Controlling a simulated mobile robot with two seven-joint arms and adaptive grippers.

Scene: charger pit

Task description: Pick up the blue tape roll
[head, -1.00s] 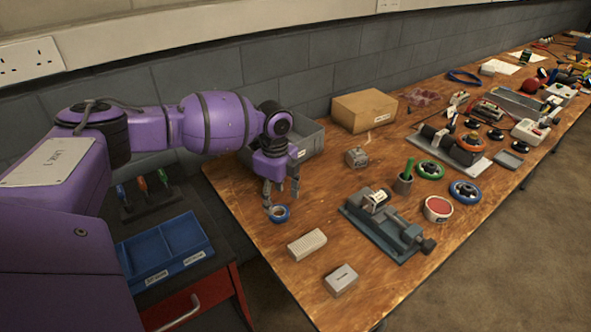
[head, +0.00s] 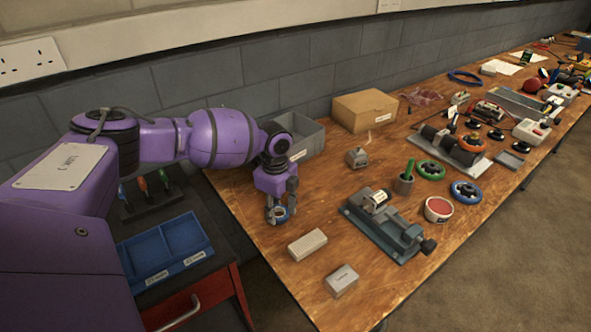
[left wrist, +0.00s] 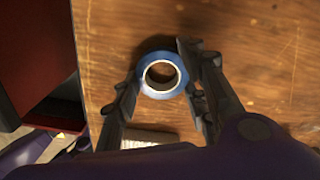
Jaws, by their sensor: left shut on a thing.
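The blue tape roll (head: 279,214) lies flat near the left end of the wooden bench, its white core facing up. My left gripper (head: 281,206) points down over it, one finger on each side, shut on the roll. In the left wrist view the blue tape roll (left wrist: 161,75) sits between the two fingers of my left gripper (left wrist: 160,88), with bench wood visible through its hole. It appears to be at bench level; I cannot tell whether it is clear of the surface. My right gripper is not in view.
A grey bin (head: 303,137) stands behind the gripper, beside a cardboard box (head: 364,110). Two pale blocks (head: 307,245) and a vise (head: 385,227) are to the right. A blue tray (head: 165,251) sits lower left, off the bench. Bare wood surrounds the roll.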

